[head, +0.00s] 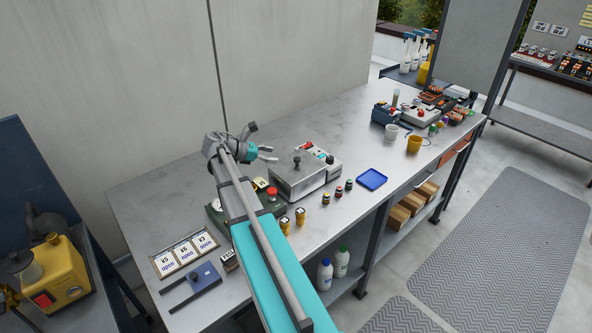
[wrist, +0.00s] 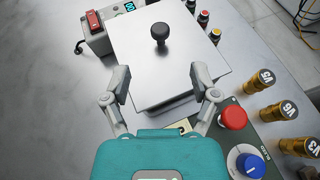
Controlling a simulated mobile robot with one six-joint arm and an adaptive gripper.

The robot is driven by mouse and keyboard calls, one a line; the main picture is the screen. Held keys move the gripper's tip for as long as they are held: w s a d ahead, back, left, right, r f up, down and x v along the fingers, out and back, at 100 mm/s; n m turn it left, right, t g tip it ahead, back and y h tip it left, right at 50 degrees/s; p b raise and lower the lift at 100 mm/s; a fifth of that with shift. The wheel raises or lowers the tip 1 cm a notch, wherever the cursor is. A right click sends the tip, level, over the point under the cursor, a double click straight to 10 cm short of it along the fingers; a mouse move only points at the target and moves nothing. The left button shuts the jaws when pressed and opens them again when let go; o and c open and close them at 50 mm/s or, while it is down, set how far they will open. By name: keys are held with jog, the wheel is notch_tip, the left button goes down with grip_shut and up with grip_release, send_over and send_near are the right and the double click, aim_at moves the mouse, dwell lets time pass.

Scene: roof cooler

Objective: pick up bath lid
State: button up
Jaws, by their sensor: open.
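The bath lid (wrist: 175,62) is a flat, square, silver plate with a black knob (wrist: 160,33) standing up at its middle. It lies on top of a metal bath unit on the bench, and the lid also shows in the head view (head: 290,173). My gripper (wrist: 164,82) is open and empty. In the wrist view its two fingers lie over the near part of the lid, with the knob beyond the fingertips. In the head view my gripper (head: 266,152) is to the left of the lid and knob. I cannot tell the exact height above the lid.
A panel with a red button (wrist: 233,117) and a blue knob (wrist: 250,162) is close beside the bath. Brass fittings (wrist: 285,111) and small dark vials (head: 337,191) stand nearby. A blue tray (head: 372,180) lies to the right.

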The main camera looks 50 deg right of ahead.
aim_at(296, 158)
jog(key=shift+b+x, duration=0.65)
jog(key=shift+x, duration=1.7)
jog(key=shift+d, duration=0.1)
jog(key=shift+b+x, duration=1)
jog(key=shift+x, duration=1.5)
grip_shut()
